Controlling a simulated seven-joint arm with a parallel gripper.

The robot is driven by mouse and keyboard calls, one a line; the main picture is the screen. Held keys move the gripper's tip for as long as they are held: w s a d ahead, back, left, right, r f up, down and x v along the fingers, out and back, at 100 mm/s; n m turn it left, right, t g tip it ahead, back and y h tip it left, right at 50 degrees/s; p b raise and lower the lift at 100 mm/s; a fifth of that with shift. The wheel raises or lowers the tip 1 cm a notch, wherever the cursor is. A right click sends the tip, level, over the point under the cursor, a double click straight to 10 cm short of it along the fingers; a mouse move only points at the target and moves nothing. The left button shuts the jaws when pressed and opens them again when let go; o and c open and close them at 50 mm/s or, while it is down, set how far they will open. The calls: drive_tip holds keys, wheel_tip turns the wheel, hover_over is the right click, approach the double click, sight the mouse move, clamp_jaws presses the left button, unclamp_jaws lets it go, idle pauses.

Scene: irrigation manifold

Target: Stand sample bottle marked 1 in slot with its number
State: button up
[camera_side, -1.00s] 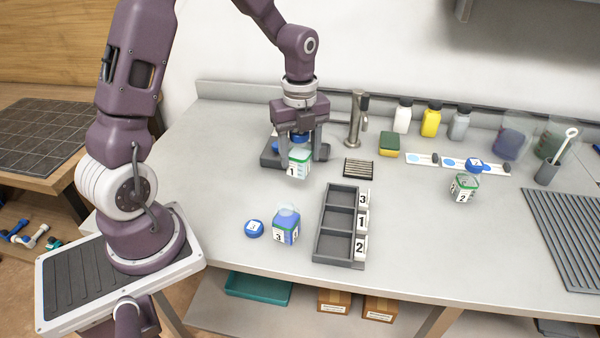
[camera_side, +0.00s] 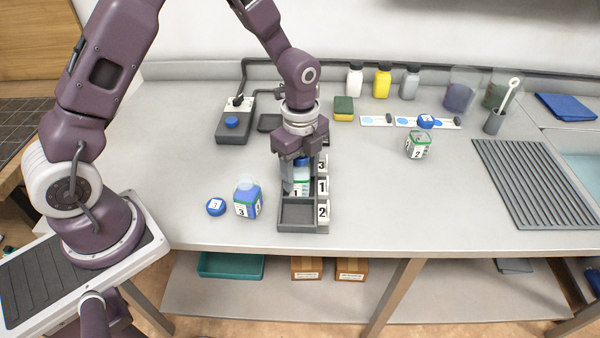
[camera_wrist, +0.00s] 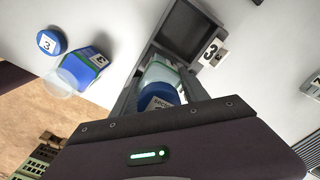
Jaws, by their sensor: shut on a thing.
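Bottle 1 (camera_side: 298,188) is a clear bottle with a white label and green band; its blue cap (camera_wrist: 158,97) shows in the wrist view. My gripper (camera_side: 299,170) is shut on it, pointing down. The dark grey rack (camera_side: 281,216) has three slots, with number tags 3, 1 (camera_side: 322,187) and 2 from back to front. The bottle is upright at the middle slot, beside tag 1. Its lower end is partly hidden, so I cannot tell whether it touches the slot floor. The slot by tag 3 (camera_wrist: 186,32) and the front slot look empty.
Bottle 3 (camera_side: 247,201), with blue contents, and a loose blue cap (camera_side: 216,207) stand left of the rack. Bottle 2 (camera_side: 418,146) is to the right, beyond clear counter. A grey device with a blue knob (camera_side: 232,123) is behind left. A ridged mat (camera_side: 535,185) lies far right.

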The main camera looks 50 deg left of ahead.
drive_tip(key=shift+f, duration=0.2)
drive_tip(key=o, duration=1.5)
